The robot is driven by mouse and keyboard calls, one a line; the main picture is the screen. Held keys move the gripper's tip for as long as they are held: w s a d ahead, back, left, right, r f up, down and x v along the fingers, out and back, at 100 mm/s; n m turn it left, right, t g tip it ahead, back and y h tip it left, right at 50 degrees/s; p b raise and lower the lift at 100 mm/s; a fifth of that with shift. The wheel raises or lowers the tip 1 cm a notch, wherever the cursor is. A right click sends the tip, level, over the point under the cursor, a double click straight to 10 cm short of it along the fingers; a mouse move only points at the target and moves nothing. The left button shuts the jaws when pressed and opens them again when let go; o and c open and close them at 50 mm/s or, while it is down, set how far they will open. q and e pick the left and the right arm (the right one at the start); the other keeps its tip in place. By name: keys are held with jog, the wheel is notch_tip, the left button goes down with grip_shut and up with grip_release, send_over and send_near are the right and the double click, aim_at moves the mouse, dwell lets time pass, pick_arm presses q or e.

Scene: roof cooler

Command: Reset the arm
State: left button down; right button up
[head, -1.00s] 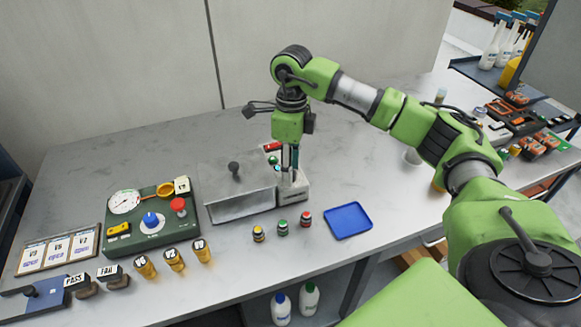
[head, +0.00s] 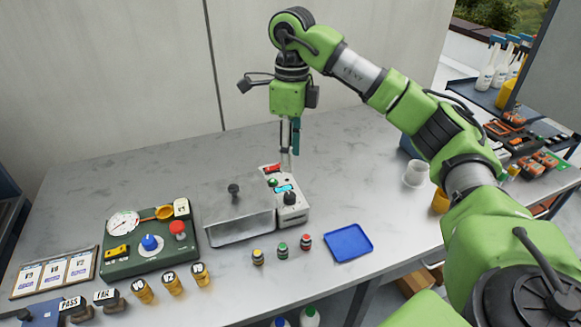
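My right arm comes in from the right, and its gripper (head: 289,166) points down above the back of a small white control box (head: 293,214). The fingers look close together and I see nothing between them. Their spacing is hard to judge from this side. The control box has a dark knob, a lit cyan display, a green button and a red part at its back. It stands beside a grey metal box (head: 238,219) with a black lid knob. My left gripper is not in view.
A blue tray (head: 348,243) and several small capped bottles (head: 282,249) stand in front. A green gauge panel (head: 150,240) and brass-coloured weights (head: 172,283) are at left. A white cup (head: 414,173) stands at right under my arm. The table's back middle is clear.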

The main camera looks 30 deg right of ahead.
jog(key=shift+r, duration=0.45)
